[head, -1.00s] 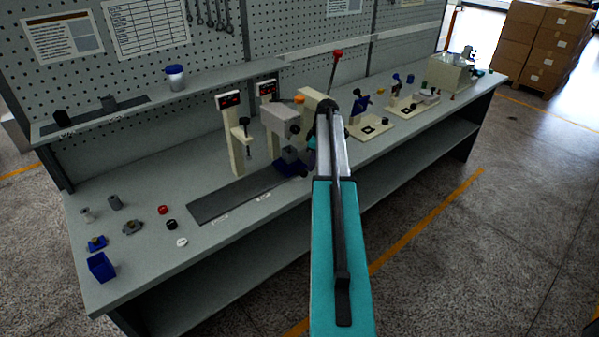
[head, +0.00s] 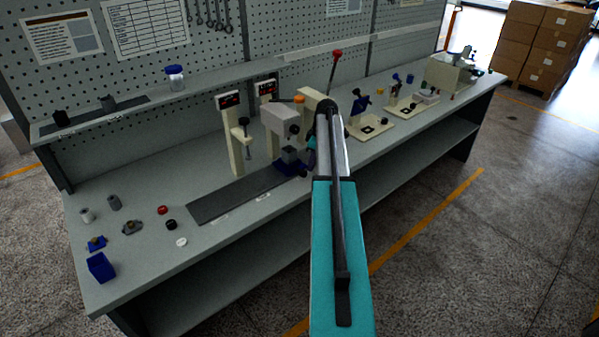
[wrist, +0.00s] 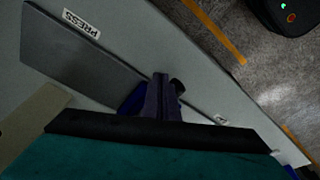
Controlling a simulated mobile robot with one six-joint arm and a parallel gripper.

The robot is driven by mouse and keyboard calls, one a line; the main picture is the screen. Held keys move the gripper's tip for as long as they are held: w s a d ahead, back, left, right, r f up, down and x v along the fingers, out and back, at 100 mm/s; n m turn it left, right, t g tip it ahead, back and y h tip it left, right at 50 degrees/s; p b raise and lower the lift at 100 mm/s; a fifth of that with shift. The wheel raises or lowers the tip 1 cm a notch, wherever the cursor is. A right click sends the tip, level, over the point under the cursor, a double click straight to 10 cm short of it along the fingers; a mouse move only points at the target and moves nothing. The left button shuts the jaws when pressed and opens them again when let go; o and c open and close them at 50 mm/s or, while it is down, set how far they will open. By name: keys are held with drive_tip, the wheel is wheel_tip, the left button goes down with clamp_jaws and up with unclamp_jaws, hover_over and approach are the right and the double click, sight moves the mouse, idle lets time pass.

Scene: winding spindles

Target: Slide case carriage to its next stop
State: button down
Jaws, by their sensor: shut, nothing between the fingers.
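The case carriage (head: 287,167) is a low blue block with a grey piece on top. It sits at the right end of a flat dark grey track (head: 238,192), below a grey press head (head: 279,119). In the wrist view, part of the blue carriage (wrist: 132,104) shows left of my gripper (wrist: 161,78). My gripper's dark fingers are together with nothing between them.
A cream post with a clamp (head: 239,140) stands behind the track. A press lever with a red knob (head: 337,53) rises near my arm. Small parts and a blue bin (head: 101,267) lie at the bench's left. Cream fixtures (head: 370,128) stand to the right.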

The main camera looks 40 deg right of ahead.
sight(309, 177)
drive_tip(key=shift+f, duration=0.15)
drive_tip(key=shift+f+b, duration=0.75)
drive_tip(key=shift+f, duration=0.55)
drive_tip(key=shift+a+f, duration=0.1)
drive_tip(key=shift+f, duration=0.1)
drive_tip(key=shift+s+a+f, duration=0.1)
drive_tip(key=shift+f, duration=0.05)
drive_tip(key=shift+a, duration=0.15)
drive_tip(key=shift+a+f, duration=0.1)
drive_tip(key=shift+a, duration=0.1)
drive_tip(key=shift+w+d+r+p, duration=0.1)
drive_tip(key=shift+w+r+p, duration=0.1)
drive_tip(key=shift+r, duration=0.35)
drive_tip(key=shift+w+d+r+p, duration=0.1)
drive_tip(key=shift+r+p, duration=0.05)
drive_tip(key=shift+r, duration=0.4)
drive_tip(key=shift+s+d+r+p, duration=0.1)
drive_tip(key=shift+d+r+p, duration=0.2)
drive_tip(key=shift+r, duration=0.6)
drive_tip(key=shift+s+d+r+p, duration=0.1)
drive_tip(key=shift+r+p, duration=0.25)
drive_tip(key=shift+r, duration=0.5)
drive_tip(key=shift+d+r+p, duration=0.2)
drive_tip(key=shift+r+p, duration=0.15)
drive_tip(key=shift+r, duration=0.55)
drive_tip(key=shift+s+f, duration=0.1)
